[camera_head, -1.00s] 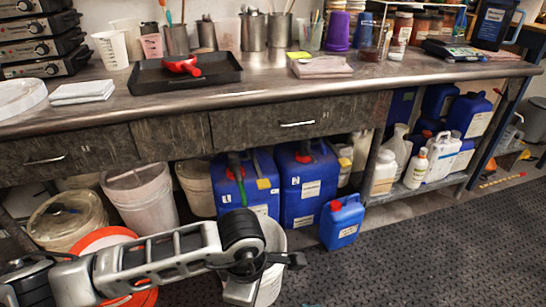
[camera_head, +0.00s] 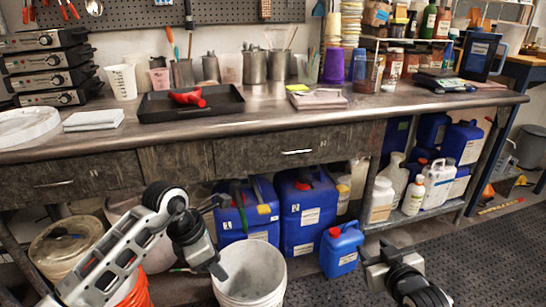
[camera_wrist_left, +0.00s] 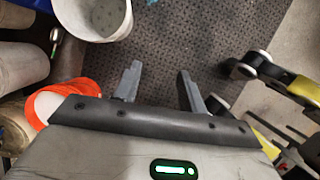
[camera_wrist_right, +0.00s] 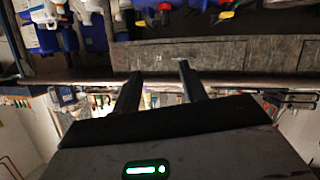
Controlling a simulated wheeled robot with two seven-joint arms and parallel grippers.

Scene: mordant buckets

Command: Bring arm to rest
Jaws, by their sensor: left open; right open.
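My left gripper (camera_head: 218,272) hangs low in front of the bench in the head view, close to the left side of a white bucket (camera_head: 265,268). Its two fingers (camera_wrist_left: 160,72) are apart with nothing between them in the left wrist view, over the dark floor. The bucket (camera_wrist_left: 70,18) shows at the top left there.
The bench (camera_head: 250,122) runs across the view with a black tray (camera_head: 190,103) and cups on top. Blue canisters (camera_head: 307,210) and white bottles stand beneath. An orange bucket (camera_head: 138,294) and a lidded tub (camera_head: 65,245) are at the left. Floor (camera_head: 470,255) at right is clear.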

